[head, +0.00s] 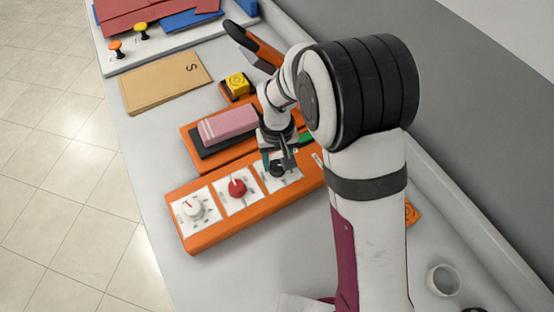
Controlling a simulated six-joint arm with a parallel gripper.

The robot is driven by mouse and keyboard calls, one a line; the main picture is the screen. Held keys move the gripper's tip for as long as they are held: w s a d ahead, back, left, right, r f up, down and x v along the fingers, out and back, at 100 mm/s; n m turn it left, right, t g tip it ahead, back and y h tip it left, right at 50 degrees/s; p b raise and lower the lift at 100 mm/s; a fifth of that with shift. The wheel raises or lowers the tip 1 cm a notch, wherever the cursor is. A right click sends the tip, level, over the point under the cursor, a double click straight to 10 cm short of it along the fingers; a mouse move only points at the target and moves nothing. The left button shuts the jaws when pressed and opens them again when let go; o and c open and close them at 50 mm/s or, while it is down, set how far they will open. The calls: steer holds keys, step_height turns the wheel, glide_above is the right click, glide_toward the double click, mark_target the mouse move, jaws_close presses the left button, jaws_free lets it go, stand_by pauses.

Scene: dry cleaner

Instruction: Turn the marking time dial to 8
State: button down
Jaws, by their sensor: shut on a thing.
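An orange control box (240,229) lies on the grey counter with a row of dials on white plates. The white dial (193,209) is at the left and the red dial (237,187) is in the middle. The black dial (277,171) is at the right, partly hidden by my gripper. My gripper (279,165) points down over that plate and is shut on the black dial. The plate labels and scale numbers are too small to read, so I cannot tell the dial's setting or which dial is named marking time.
Behind the box is an orange base with a pink-topped black block (228,127). A yellow button (237,84), a tan folder (166,81) and a white panel with orange and yellow knobs (125,53) stand farther back. A white cup (443,281) is at the lower right.

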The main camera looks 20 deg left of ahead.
mark_target(277, 165)
steer(key=m, duration=1)
steer(key=shift+m, duration=0.4)
stand_by(0.4)
steer(key=shift+c, duration=1.7)
jaws_free()
step_height(277, 165, up, 16)
